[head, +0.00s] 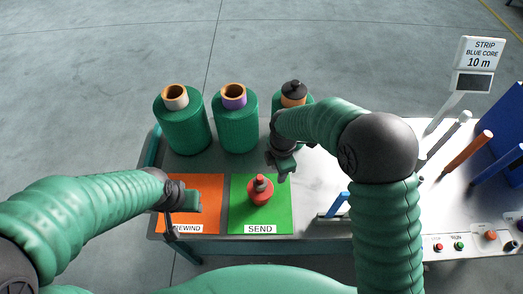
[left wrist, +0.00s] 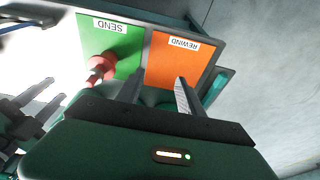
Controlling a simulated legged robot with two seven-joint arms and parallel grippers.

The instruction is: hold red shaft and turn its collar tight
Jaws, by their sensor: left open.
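A red shaft (head: 260,196) stands on the green SEND mat (head: 280,215), with a dark collar (head: 260,183) near its red top. The red shaft also shows in the left wrist view (left wrist: 100,65), left of my left fingers. My left gripper (head: 196,200) is over the orange REWIND mat (head: 205,182), left of the shaft and apart from it. Its two fingers (left wrist: 158,92) are spread with nothing between them. My right gripper (head: 285,168) is above and right of the shaft, not touching it. In the left wrist view its fingers (left wrist: 56,90) are apart and empty.
Green netting rolls stand along the table's back: one with a beige core (head: 180,125), one purple (head: 238,125), one orange with a black cap (head: 294,92). A blue-handled tool (head: 338,205) lies right of the mats. Upright rods, a sign (head: 482,50) and buttons are farther right.

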